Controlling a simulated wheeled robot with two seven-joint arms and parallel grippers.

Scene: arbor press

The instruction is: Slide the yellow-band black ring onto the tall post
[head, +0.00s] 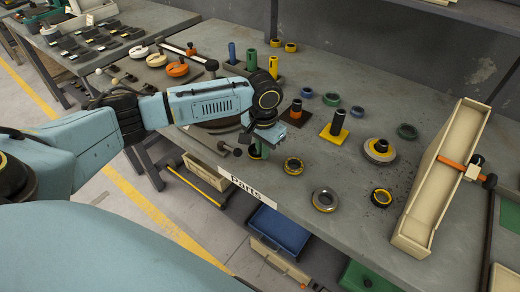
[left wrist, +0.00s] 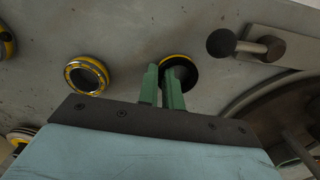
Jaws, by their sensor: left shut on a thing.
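My left gripper (head: 259,150) is low over the front edge of the bench. In the left wrist view its green fingers (left wrist: 161,86) are shut on a black ring with a yellow band (left wrist: 184,72), one finger appearing to cross the ring's opening. In the head view the gripper mostly hides this ring. A second yellow-and-black ring (head: 293,166) lies just right of the gripper; it also shows in the left wrist view (left wrist: 86,75). A black post on a yellow square base (head: 336,124) stands upright and bare, to the right and farther back. A shorter dark post (head: 296,108) stands beside it.
Blue (head: 232,53), green (head: 251,60) and yellow (head: 273,67) posts stand in a rack behind. A grey disc (head: 379,150), another yellow-black ring (head: 381,197) and a metal ring (head: 325,199) lie to the right. A long cream bin (head: 433,190) borders the right side.

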